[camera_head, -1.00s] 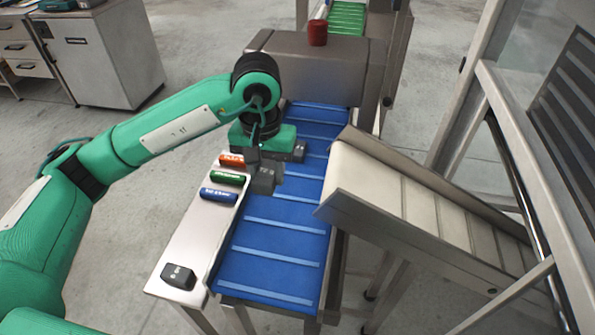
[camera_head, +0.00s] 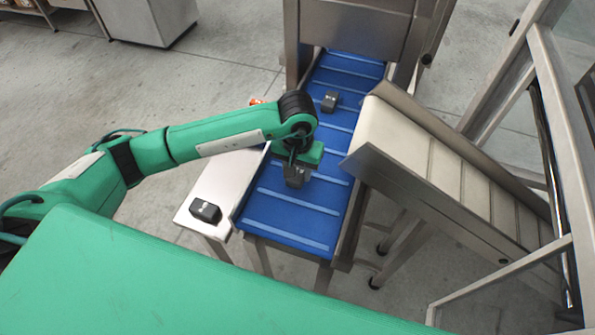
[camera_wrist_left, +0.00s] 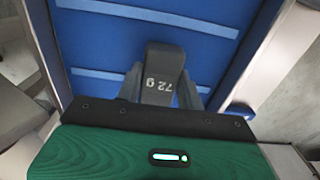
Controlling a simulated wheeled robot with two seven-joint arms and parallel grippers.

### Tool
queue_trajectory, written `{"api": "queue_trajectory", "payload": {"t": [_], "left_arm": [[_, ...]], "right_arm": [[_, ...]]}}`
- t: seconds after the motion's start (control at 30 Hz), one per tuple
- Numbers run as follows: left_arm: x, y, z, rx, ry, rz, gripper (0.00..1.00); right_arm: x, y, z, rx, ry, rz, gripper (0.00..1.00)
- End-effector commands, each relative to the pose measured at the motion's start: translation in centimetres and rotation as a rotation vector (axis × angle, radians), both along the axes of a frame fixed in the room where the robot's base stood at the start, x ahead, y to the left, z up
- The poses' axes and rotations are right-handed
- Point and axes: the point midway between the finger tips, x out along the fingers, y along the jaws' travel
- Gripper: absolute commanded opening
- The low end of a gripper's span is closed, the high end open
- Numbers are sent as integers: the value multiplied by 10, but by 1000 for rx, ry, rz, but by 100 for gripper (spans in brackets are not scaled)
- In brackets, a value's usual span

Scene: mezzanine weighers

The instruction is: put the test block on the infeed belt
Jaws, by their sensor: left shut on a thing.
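The blue infeed belt (camera_head: 290,215) runs away from me with light cross bars. My left gripper (camera_head: 297,182) is over its near half and shut on a dark grey block (camera_wrist_left: 164,68). In the left wrist view the block sits between the two fingers, its "72 g" label upside down, with the blue belt behind it. I cannot tell whether the block touches the belt. A second dark block (camera_head: 330,102) lies farther up the belt. A third dark block (camera_head: 205,210) lies on the side shelf. My right gripper is out of view.
The metal side shelf (camera_head: 225,178) borders the belt on the left; an orange cylinder end (camera_head: 256,101) shows behind my arm. A pale inclined conveyor (camera_head: 400,145) stands close on the right. A steel housing (camera_head: 350,32) spans the belt's far end. The belt's near end is clear.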

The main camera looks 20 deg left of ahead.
Motion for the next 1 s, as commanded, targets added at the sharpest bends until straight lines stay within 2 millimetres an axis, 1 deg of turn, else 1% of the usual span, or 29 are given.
{"api": "queue_trajectory", "payload": {"t": [0.03, 0.13, 0.47, 0.7, 0.73, 0.8, 0.83, 1.0], "left_arm": [[-1, 0, -8, -1, 4, 1, 15], [0, 0, -17, 0, 1, -1, 15], [0, 0, -18, -1, -1, -1, 15], [0, 0, -20, -1, -1, -1, 15], [0, 0, -20, -1, -1, 0, 42], [0, 0, -19, -1, 0, 0, 55], [0, 0, -19, -1, 0, 0, 60], [0, 0, -19, -1, 0, 0, 60]], "right_arm": [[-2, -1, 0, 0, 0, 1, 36], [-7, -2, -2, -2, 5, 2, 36], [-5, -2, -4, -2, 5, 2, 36], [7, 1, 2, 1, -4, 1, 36], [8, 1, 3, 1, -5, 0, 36], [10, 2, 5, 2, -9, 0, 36], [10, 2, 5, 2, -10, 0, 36], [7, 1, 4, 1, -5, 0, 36]]}}
